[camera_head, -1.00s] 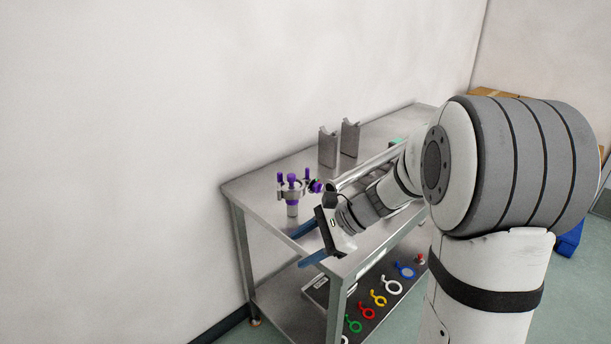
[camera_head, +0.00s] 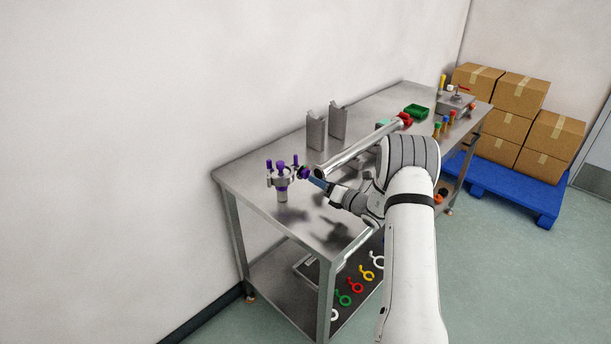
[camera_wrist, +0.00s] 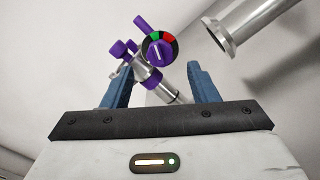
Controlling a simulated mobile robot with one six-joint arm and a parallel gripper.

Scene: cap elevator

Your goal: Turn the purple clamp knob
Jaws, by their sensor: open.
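The purple clamp knob (camera_wrist: 158,52) shows in the wrist view, on a dark round face with a green and a red sector. It sits on a metal fitting with other purple parts. In the head view the knob (camera_head: 304,173) is at the right side of the purple-topped metal fitting (camera_head: 282,198), which stands on the metal table (camera_head: 235,178). My gripper (camera_wrist: 160,84) is open and empty, its blue fingers to either side below the knob. In the head view my gripper (camera_head: 319,182) is just right of the knob; contact cannot be told there.
A long metal pipe (camera_head: 345,158) runs close above my gripper, and its flanged end (camera_wrist: 222,38) shows at upper right in the wrist view. Two grey upright holders (camera_head: 316,131) stand behind it.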

